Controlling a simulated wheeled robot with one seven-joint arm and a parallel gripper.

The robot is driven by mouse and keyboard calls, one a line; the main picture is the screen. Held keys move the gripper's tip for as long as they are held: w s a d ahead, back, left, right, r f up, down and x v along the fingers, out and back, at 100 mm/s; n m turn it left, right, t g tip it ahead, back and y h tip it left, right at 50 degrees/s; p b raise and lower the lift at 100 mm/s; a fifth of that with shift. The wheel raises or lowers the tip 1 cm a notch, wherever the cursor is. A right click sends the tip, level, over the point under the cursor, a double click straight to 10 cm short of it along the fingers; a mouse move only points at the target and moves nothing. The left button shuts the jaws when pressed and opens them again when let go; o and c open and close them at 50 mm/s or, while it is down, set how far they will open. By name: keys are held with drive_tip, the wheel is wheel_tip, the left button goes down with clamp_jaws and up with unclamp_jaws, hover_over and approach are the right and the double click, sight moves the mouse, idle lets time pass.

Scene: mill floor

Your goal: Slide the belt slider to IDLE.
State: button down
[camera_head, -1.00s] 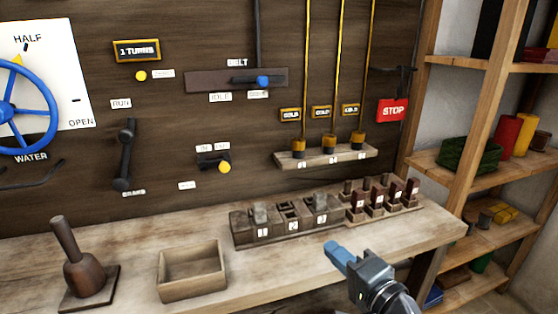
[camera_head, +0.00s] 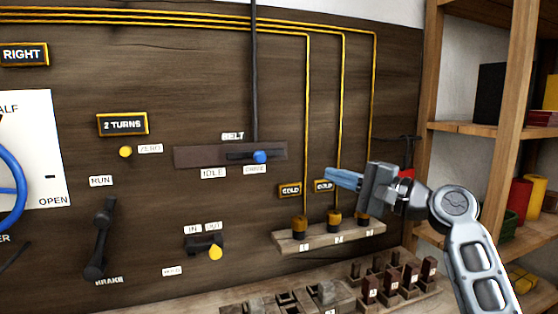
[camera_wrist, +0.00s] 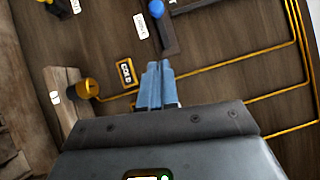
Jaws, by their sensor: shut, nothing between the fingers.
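The belt slider has a blue knob (camera_head: 260,157) on a dark plate (camera_head: 192,157) under the BELT label. The knob sits at the right part of its slot, above a small label whose word is hard to read. The IDLE label (camera_head: 213,173) is to the left below the plate. My gripper (camera_head: 331,179) is shut and empty, in front of the board to the right of the knob and apart from it. In the wrist view the blue knob (camera_wrist: 156,8) shows at the top edge, beyond the shut blue fingers (camera_wrist: 155,80).
A brake lever (camera_head: 103,235) and an IN/OUT lever with a yellow knob (camera_head: 215,253) are lower left. Wooden shelving (camera_head: 430,100) stands at right. The board between gripper and knob looks clear.

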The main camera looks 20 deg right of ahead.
sight(258, 155)
idle(0.3)
drive_tip(key=s+a+p+x, duration=0.1)
drive_tip(key=a+p+x, duration=0.1)
drive_tip(key=x, duration=1.1)
drive_tip(key=shift+s+r+p, duration=0.15)
drive_tip(key=shift+s+p, duration=0.15)
drive_tip(key=shift+p, duration=0.45)
drive_tip(key=shift+a, duration=0.1)
